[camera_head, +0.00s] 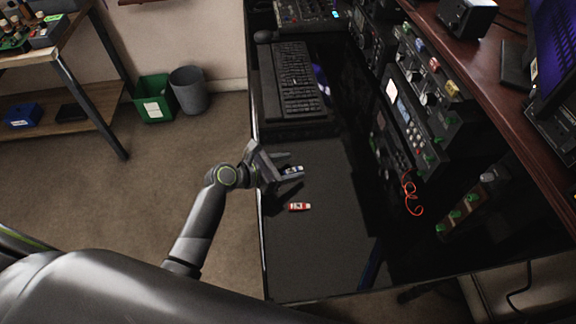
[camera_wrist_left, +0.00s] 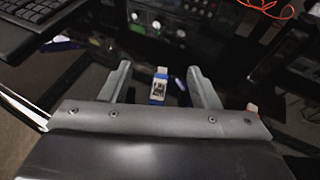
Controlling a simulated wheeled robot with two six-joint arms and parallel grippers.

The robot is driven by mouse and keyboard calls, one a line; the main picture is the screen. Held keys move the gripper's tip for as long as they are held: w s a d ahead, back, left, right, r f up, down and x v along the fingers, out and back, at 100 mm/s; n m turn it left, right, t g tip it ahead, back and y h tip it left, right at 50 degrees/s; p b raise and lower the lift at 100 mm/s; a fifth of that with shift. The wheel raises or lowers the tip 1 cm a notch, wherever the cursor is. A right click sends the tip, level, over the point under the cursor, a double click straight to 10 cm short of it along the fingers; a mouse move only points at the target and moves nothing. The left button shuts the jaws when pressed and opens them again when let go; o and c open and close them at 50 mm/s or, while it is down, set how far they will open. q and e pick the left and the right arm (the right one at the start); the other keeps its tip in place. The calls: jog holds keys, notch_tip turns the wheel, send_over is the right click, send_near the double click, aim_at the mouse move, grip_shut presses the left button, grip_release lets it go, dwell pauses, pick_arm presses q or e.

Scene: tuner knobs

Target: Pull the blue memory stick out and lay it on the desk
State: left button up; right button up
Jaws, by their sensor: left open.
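The blue memory stick (camera_head: 292,171) lies on the dark desk mat (camera_head: 320,255), between the fingers of my left gripper (camera_head: 288,165). In the left wrist view the blue memory stick (camera_wrist_left: 158,88) shows between the two open fingers of the left gripper (camera_wrist_left: 161,80), with gaps on both sides and its light metal end pointing away. I cannot tell its exact height against the fingers. It is not visibly plugged into anything. My right gripper is not in view.
A red memory stick (camera_head: 299,207) lies on the mat nearby. A black keyboard (camera_head: 294,78) stands beyond the gripper. Rack gear with knobs (camera_head: 425,105) and an orange cable (camera_head: 411,195) are at the right. The front part of the mat is clear.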

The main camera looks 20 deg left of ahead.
pick_arm(q)
jog(key=v, duration=1.7)
jog(key=shift+s+p, duration=0.2)
jog(key=shift+p, duration=0.1)
jog(key=shift+a, duration=0.15)
notch_tip(320, 180, up, 7)
jog(key=p, duration=0.9)
dwell(0.5)
